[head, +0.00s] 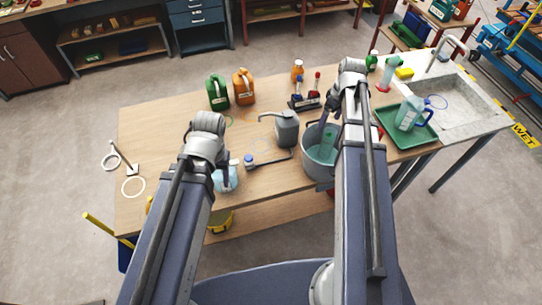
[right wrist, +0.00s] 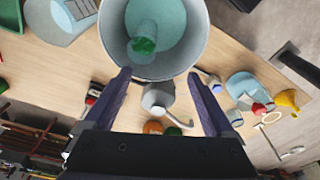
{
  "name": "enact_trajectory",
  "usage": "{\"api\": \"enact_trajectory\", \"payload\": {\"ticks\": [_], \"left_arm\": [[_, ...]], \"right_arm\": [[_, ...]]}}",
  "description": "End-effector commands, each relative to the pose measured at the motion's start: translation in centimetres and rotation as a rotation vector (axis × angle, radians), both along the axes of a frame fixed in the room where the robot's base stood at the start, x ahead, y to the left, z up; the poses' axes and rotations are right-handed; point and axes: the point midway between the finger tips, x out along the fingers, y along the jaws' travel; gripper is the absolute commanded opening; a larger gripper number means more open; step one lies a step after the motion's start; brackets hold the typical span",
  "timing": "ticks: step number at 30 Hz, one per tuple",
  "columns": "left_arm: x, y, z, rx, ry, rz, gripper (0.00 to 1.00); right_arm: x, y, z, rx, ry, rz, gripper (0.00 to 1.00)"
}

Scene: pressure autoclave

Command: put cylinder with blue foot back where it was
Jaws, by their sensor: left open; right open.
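A clear cylinder (right wrist: 146,38) with a green-looking foot is inside a grey pot (right wrist: 108,38). In the head view the cylinder (head: 328,143) shows as a teal shape in the pot (head: 311,166). I cannot make out a cylinder with a clearly blue foot. My right gripper (right wrist: 160,76) is open and empty, its fingertips at the pot's near rim; in the head view it (head: 327,122) is above the pot. My left gripper (head: 224,165) is open beside a clear beaker (head: 228,181) with pale blue contents; its fingers are partly hidden.
A grey can (head: 287,128) stands left of the pot. Green (head: 217,93) and orange (head: 244,87) jugs stand behind. Another cylinder (head: 389,74) with a reddish foot stands by the sink (head: 463,98). A green tray (head: 410,136) holds a jug.

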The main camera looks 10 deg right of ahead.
Motion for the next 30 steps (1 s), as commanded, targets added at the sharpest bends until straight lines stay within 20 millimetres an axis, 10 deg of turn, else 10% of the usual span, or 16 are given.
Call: {"api": "enact_trajectory", "payload": {"ticks": [6,13,19,30], "left_arm": [[0.0,0.0,0.0,0.000,0.000,0.000,0.61],[0.0,0.0,0.0,0.000,0.000,0.000,0.61],[0.0,0.0,0.0,0.000,0.000,0.000,0.61],[0.0,0.0,0.0,0.000,0.000,0.000,0.61]], "right_arm": [[-4.1,13.3,-0.1,-0.036,0.079,-0.027,0.89],[-10.3,23.2,-0.1,-0.108,0.128,-0.086,0.89],[-13.9,27.0,0.0,-0.152,0.135,-0.126,0.89],[-14.7,27.8,0.0,-0.166,0.135,-0.144,0.89]]}}
